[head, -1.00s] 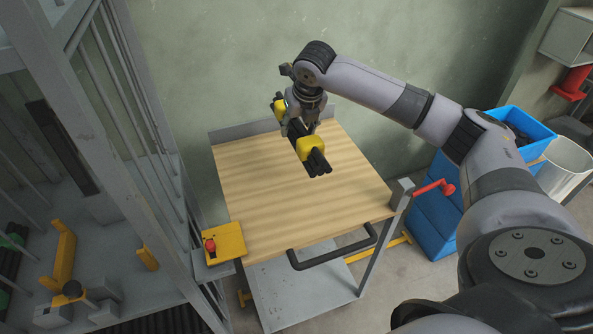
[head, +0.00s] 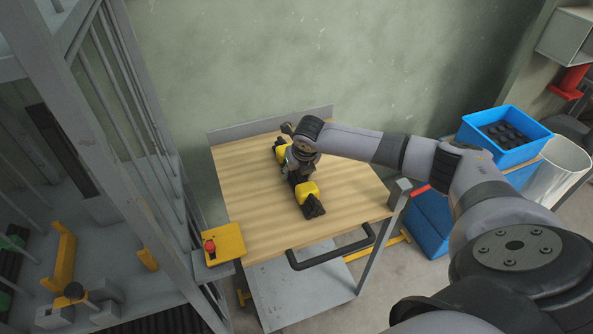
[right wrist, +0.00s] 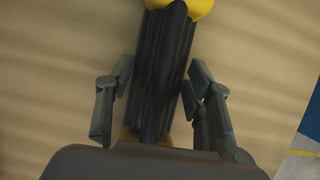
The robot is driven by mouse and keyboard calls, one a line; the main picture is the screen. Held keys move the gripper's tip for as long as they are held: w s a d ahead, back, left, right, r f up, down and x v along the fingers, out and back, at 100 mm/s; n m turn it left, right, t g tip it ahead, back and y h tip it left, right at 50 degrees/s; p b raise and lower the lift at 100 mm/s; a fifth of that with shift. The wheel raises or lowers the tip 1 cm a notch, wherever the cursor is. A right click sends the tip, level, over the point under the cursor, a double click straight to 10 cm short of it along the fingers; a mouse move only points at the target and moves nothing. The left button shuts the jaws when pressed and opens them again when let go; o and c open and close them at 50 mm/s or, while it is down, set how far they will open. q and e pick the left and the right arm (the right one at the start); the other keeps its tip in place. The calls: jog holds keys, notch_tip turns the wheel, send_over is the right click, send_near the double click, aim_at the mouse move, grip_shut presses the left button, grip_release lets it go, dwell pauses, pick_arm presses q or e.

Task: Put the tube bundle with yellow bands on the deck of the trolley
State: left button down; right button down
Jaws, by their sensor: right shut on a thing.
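The black tube bundle with yellow bands (head: 307,192) is at the middle of the wooden deck of the trolley (head: 245,190), lying flat. It looks to be at or very near the deck surface; I cannot tell if it fully rests there. My right gripper (head: 298,179) is over the bundle's middle, pointing down, and shut on it. In the right wrist view the dark tubes (right wrist: 160,80) run between the two fingers, a yellow band at each end. My left gripper is not in view.
A grey rack (head: 100,200) stands left. Blue crates (head: 505,135) stand right. The deck around the bundle is clear.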

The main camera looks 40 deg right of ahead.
jog(key=c, duration=0.8)
grip_release()
jog(key=shift+o, duration=0.2)
jog(key=shift+r, duration=0.15)
jog(key=v, duration=1.1)
jog(key=shift+s+a+r, duration=0.1)
jog(key=shift+s+r, duration=0.2)
jog(key=shift+r, duration=0.05)
